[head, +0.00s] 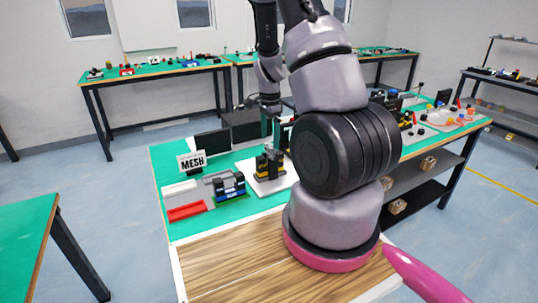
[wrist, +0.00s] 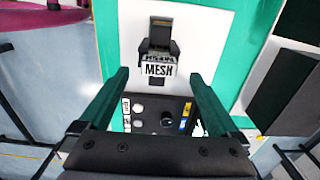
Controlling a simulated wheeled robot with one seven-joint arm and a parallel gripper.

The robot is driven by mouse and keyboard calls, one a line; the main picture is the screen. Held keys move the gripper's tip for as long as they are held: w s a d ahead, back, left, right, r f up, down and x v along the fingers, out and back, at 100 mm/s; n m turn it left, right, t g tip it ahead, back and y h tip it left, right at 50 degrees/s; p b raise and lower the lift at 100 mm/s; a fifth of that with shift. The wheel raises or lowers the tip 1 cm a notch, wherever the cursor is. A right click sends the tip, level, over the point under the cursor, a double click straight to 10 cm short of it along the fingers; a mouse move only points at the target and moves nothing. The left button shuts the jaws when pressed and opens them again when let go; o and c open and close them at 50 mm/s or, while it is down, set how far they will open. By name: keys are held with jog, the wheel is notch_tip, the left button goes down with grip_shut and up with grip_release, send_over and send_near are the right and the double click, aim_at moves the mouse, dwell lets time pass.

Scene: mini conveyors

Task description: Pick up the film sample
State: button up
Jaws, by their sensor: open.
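My gripper (wrist: 157,76) is open, its two dark green fingers spread wide in the wrist view, with nothing seen held between them. A small black holder (wrist: 160,42) with a "MESH" label stands on a white plate just beyond the fingertips. A dark panel (wrist: 150,114) with knobs and small labels shows between the fingers, nearer the wrist. I cannot tell for certain which thing is the film sample. In the head view my arm reaches over the green table (head: 160,165), and its gripper is too small and partly hidden to read.
In the head view a "MESH" sign (head: 192,161), a red tray (head: 187,212), a blue-and-black device (head: 228,187) and a yellow-and-black device (head: 269,164) stand on the table's left part. A dark monitor (head: 212,142) stands behind them. The wooden front surface (head: 232,265) is clear.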

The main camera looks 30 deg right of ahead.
aim_at(270, 145)
notch_tip(270, 145, down, 5)
jog(key=shift+r, duration=0.1)
grip_shut()
dwell(0.3)
